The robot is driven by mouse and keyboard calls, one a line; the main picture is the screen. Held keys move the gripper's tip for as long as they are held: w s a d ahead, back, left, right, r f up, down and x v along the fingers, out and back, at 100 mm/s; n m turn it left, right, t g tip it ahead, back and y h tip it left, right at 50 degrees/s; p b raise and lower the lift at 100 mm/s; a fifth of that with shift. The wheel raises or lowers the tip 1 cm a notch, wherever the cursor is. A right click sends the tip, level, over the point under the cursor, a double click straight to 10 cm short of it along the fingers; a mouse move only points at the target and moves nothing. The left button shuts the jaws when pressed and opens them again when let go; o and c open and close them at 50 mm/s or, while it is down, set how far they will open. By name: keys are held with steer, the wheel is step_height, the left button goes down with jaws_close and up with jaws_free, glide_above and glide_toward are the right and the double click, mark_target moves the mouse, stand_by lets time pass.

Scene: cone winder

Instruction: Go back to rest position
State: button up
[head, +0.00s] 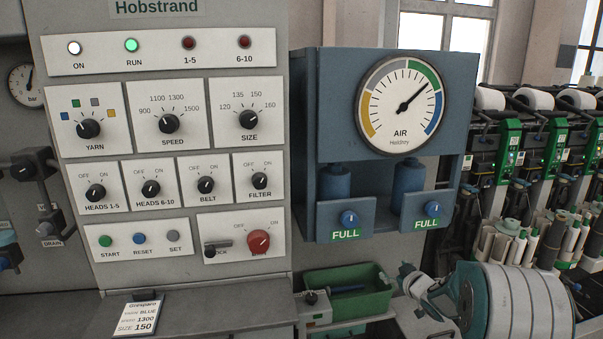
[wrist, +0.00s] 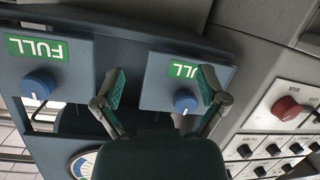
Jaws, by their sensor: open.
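My gripper (head: 414,286) is low at the right in the head view, in front of the panel, beside the green bin and below the blue air unit. In the wrist view my gripper (wrist: 163,92) has its two fingers spread wide with nothing between them. Beyond the fingers, the wrist view shows upside down a blue knob (wrist: 186,101) under a FULL label, partly behind a finger. A second blue knob (wrist: 38,86) with a FULL label is at the left there. The fingers appear apart from both knobs.
The blue air unit (head: 311,95) has its gauge needle in the green band. The control panel (head: 283,90) has ON and RUN lit; its red switch (head: 258,241) is at lower right. A green bin (head: 372,304) stands below the air unit. Spindles and bobbins (head: 530,240) fill the right.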

steer(key=s+a+r+m+g+h, duration=0.3)
steer(key=s+r+m+h, duration=0.25)
steer(key=s+r, duration=1.1)
steer(key=s+a+f+g, duration=0.1)
steer(key=s+a+g, duration=0.1)
steer(key=s, duration=0.7)
steer(key=s+a+f+g+y, duration=0.1)
steer(key=s+a+f, duration=0.1)
steer(key=s, duration=0.7)
steer(key=s+a+f+g, duration=0.1)
steer(key=s+a+g, duration=0.1)
steer(key=s, duration=0.7)
steer(key=shift+s+a+f+m+g+y, duration=0.35)
steer(key=shift+s+a+m, duration=0.1)
steer(key=shift+a, duration=0.45)
